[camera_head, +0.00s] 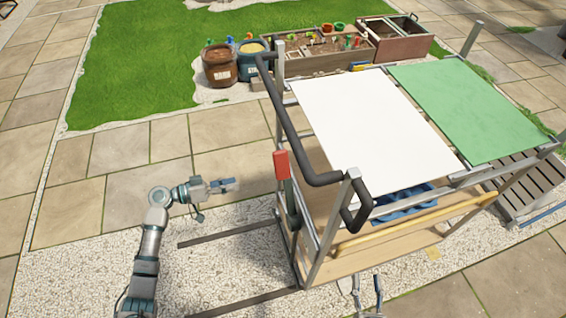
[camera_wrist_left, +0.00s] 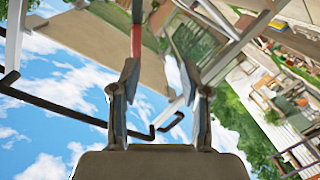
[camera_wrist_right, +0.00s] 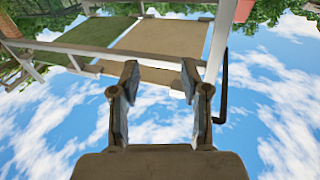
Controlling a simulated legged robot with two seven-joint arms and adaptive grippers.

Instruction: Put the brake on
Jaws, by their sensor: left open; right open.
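The brake lever (camera_head: 282,165) has a red grip and a grey shaft. It stands roughly upright at the near left end of the cart (camera_head: 344,249). Its red part also shows in the left wrist view (camera_wrist_left: 136,42), beyond the fingertips. My left gripper (camera_head: 228,185) is open and empty, to the left of the red grip and apart from it. My right gripper (camera_head: 368,291) is open and empty, low in front of the cart's near side.
The cart carries a white panel (camera_head: 370,115), a green panel (camera_head: 470,105) and a black push handle (camera_head: 295,130) close to the lever. A blue tray (camera_head: 405,203) sits under the panels. Brown and blue tubs (camera_head: 219,67) stand behind. Gravel on the left is open.

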